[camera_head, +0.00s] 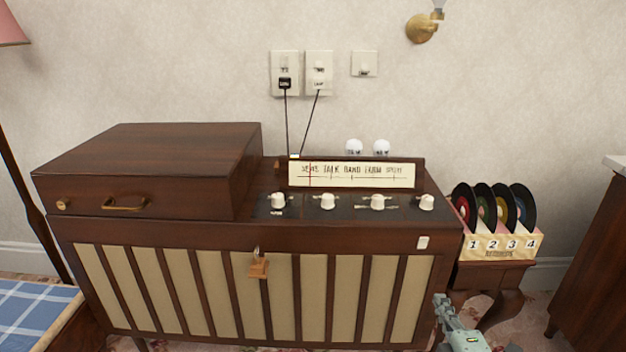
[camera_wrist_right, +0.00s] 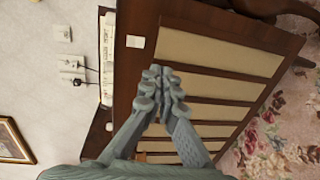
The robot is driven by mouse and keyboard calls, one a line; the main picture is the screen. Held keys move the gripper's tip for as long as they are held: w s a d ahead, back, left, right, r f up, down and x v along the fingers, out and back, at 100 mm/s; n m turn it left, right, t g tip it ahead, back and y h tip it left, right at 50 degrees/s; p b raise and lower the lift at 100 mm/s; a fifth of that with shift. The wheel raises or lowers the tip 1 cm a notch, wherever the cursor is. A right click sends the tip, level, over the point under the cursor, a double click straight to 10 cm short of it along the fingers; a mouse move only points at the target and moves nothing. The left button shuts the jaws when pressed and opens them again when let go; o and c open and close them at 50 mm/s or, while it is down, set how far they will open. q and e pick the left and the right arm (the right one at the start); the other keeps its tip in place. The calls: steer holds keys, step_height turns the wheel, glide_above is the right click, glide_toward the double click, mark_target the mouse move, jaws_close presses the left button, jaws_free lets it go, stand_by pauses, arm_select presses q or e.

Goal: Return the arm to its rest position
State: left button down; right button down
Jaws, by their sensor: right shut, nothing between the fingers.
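My right gripper (camera_head: 442,303) shows at the bottom right of the head view, in front of the right end of a wooden radio cabinet (camera_head: 285,237). In the right wrist view the gripper (camera_wrist_right: 164,85) has its fingers together and holds nothing. Behind the fingers there is the slatted cream front of the cabinet (camera_wrist_right: 215,50), turned on its side in that view. The fingers appear apart from the cabinet, though the exact gap is hard to tell. My left gripper is not in either view.
A small table (camera_head: 492,273) with a rack of numbered records (camera_head: 497,245) stands right of the cabinet. A dark wooden piece of furniture (camera_head: 597,262) is at the far right. A blue plaid cloth (camera_head: 35,318) lies at the lower left. Flowered carpet (camera_wrist_right: 278,138) shows beside the cabinet.

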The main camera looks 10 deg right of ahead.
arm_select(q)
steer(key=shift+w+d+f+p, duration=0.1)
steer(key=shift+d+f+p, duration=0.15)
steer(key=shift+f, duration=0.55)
arm_select(e)
steer(key=s+a+f+m+g+y, duration=0.1)
steer(key=s+a+f+m+g, duration=0.3)
steer(key=s+f, duration=0.5)
steer(key=s+a+f+m+g+y, duration=0.1)
steer(key=s+a+f+m+g, duration=0.4)
steer(key=s+f+m+g, duration=0.4)
steer(key=shift+s+f+m, duration=0.3)
steer(key=shift+s+f, duration=0.15)
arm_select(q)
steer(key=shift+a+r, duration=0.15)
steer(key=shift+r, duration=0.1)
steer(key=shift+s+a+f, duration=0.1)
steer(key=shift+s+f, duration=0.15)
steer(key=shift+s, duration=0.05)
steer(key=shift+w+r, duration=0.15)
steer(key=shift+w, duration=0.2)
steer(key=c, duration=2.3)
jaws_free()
